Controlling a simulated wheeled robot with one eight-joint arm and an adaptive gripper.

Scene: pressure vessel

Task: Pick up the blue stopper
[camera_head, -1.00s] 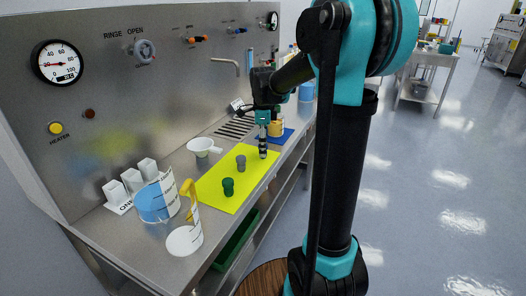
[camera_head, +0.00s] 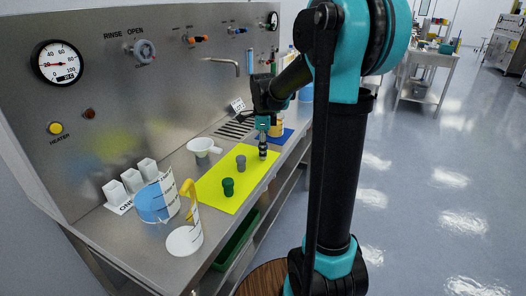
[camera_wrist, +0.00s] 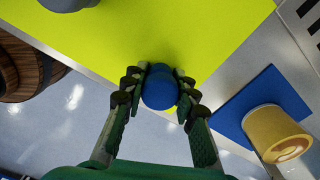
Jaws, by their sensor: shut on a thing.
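The blue stopper (camera_wrist: 160,88) is between the fingers of my gripper (camera_wrist: 160,92) in the wrist view, seen from above. The fingers press on it from both sides, and my gripper is shut on it. In the head view my gripper (camera_head: 263,148) is at the far right end of the yellow mat (camera_head: 215,195). The stopper is too small there to make out clearly, and I cannot tell whether it touches the mat.
A grey stopper (camera_head: 241,162) and a green stopper (camera_head: 228,186) stand on the yellow mat. A yellow container (camera_wrist: 276,135) stands on a blue mat (camera_wrist: 240,108) beside my gripper.

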